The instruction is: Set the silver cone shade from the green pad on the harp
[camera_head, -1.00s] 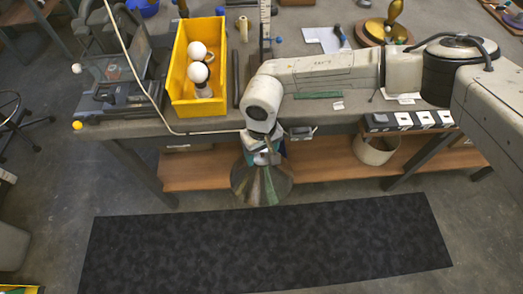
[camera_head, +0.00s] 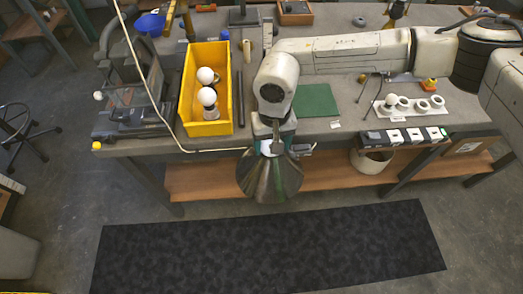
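The silver cone shade (camera_head: 262,180) hangs below my gripper (camera_head: 272,146), wide end down, in front of the bench's front edge. My gripper appears shut on the shade's narrow top; the fingertips are small and partly hidden by my wrist. The green pad (camera_head: 317,101) lies on the bench to the right of my wrist, and its visible part is bare. I cannot make out the harp; a brass piece (camera_head: 396,10) is cut off by the top edge of the view.
A yellow bin (camera_head: 187,112) with white bulbs stands left of my wrist. A dark bar (camera_head: 240,98) lies beside it. A white holder (camera_head: 424,108) and a row of switches (camera_head: 400,136) are at the right.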

